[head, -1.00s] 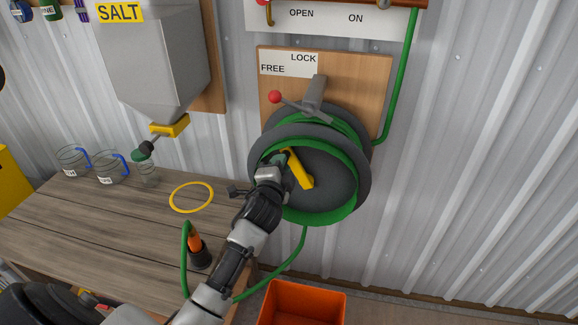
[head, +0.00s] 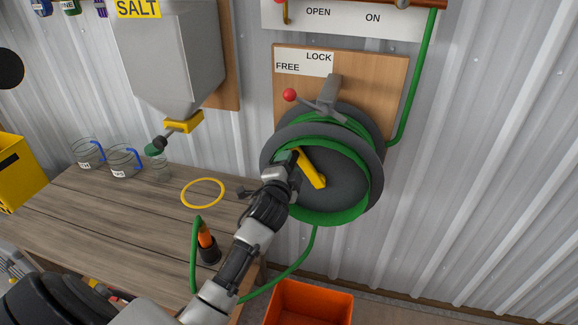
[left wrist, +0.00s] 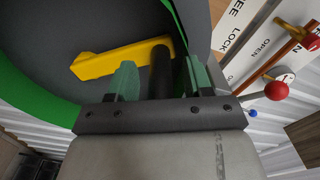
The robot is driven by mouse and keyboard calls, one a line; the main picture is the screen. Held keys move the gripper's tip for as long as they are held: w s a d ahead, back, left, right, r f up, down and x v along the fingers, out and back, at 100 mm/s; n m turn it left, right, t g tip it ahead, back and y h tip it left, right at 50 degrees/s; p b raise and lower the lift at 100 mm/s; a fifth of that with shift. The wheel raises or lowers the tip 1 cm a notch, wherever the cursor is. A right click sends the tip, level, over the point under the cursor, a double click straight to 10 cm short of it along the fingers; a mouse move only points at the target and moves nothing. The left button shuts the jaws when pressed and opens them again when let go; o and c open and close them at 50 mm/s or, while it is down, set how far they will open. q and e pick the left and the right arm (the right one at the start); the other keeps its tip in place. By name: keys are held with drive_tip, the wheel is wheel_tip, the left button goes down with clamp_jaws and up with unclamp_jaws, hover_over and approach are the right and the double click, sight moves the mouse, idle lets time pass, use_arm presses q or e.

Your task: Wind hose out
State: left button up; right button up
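The hose reel (head: 338,178) is a dark grey drum on a wooden wall board, with green hose (head: 345,217) wound on it. Its yellow crank arm (head: 311,170) slopes across the drum face. The crank's dark knob (left wrist: 160,72) stands between the two green fingers of my left gripper (left wrist: 161,82); a gap shows on each side. In the head view my left gripper (head: 286,163) is at the crank's upper left end. The red-balled lever (head: 289,95) points left, below FREE. The hose's orange nozzle end (head: 206,237) stands in a dark holder on the bench. My right gripper is not in view.
A wooden bench (head: 100,215) is at left, with a yellow ring (head: 203,193) and glass jugs (head: 122,162). A grey SALT hopper (head: 170,55) hangs above it. An orange bin (head: 310,305) stands below the reel. The corrugated wall at right is clear.

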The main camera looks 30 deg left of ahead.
use_arm(q)
drive_tip(key=shift+s+d+f, duration=0.1)
drive_tip(key=shift+s+d, duration=0.1)
drive_tip(key=shift+s, duration=0.25)
drive_tip(key=b+v, duration=0.2)
drive_tip(key=v, duration=0.8)
drive_tip(key=shift+w, duration=0.1)
